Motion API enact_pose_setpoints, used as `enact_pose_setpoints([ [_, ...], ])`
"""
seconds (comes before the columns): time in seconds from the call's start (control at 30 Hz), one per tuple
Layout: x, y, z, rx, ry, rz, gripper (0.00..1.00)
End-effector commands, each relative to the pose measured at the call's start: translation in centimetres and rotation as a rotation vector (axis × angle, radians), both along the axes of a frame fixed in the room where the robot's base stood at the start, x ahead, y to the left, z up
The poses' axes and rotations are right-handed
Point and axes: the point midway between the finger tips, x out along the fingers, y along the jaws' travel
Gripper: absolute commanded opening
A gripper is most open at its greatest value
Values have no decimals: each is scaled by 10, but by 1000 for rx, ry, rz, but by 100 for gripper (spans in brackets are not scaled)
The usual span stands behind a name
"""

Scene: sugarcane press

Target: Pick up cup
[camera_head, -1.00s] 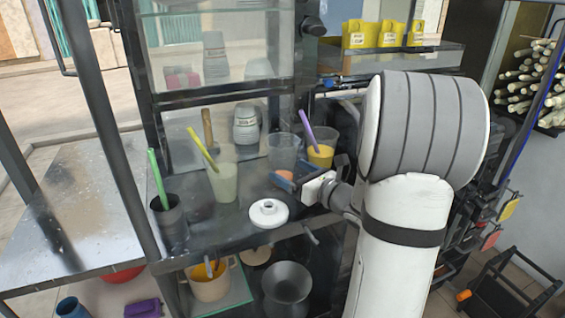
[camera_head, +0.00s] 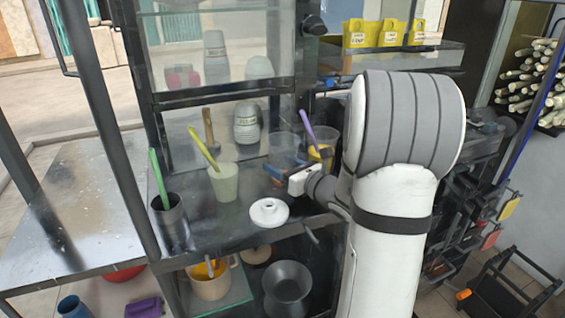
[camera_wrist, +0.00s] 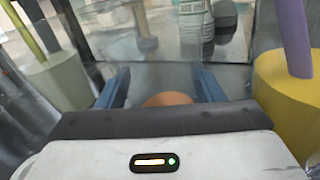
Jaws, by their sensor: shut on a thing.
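A clear, empty-looking cup (camera_head: 283,147) stands on the dark metal counter between the green-filled cup and the yellow-filled cup. My gripper (camera_head: 276,174) is at this clear cup, low on its near side. In the wrist view, the two blue fingers (camera_wrist: 161,88) stand on either side of the faint see-through cup (camera_wrist: 150,62) and are shut on it. A round orange-brown thing (camera_wrist: 167,99) shows low between the fingers; I cannot tell whether it is in or behind the cup. The cup seems upright; its base is partly hidden by my gripper.
The green-filled cup (camera_head: 224,184) with a yellow straw is at left. The yellow-filled cup (camera_head: 322,150) with a purple straw is close at right. A white lid-like disc (camera_head: 269,212) lies in front. A dark cup (camera_head: 170,214) with a green stick and stacked cups (camera_head: 246,125) stand nearby.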

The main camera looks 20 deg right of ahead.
Motion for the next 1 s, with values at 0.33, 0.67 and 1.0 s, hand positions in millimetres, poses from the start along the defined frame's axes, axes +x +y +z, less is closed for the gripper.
enact_pose_setpoints([
  [0.33,0,-1,0,0,0,-1,38],
  [0.67,0,-1,8,-1,0,-2,38],
  [1.0,0,-1,36,-2,-3,-2,38],
])
